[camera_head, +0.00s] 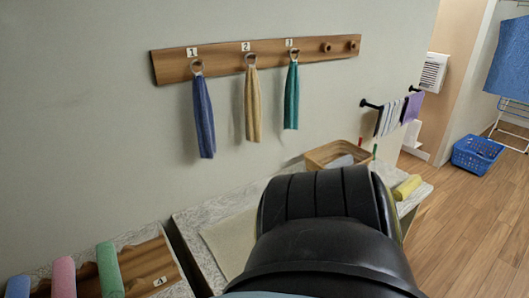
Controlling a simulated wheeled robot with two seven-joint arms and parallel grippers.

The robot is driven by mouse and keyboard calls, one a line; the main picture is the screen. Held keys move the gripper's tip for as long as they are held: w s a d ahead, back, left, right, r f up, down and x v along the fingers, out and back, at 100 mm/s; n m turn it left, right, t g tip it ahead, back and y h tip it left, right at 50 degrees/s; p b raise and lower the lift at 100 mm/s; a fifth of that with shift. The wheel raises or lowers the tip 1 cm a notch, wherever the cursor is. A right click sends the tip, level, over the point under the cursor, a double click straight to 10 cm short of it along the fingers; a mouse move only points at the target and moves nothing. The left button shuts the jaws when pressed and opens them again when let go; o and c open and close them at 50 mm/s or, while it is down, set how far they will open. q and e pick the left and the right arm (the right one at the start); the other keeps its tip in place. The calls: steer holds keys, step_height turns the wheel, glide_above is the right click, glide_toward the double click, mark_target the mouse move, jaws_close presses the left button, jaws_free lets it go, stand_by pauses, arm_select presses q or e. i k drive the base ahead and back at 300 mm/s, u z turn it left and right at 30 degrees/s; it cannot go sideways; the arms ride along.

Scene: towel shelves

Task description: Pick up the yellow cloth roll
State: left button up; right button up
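The yellow cloth roll (408,186) lies near the right end of the marble-topped counter (190,222), just right of my black arm link. Its near end is close to that link, and I cannot tell whether part of it is hidden. My black arm link rises from the bottom of the view and covers the middle of the counter. Neither gripper shows in this view, so their state and distance from the roll cannot be seen.
A wooden basket (318,155) with grey cloth stands behind my arm. A wooden board (150,262) at lower left holds blue, pink and green rolls. Three towels hang from a wall rack (172,66). A blue laundry basket (477,155) stands on open floor at right.

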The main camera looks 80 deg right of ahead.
mark_target(403, 190)
steer(key=z, duration=3.7)
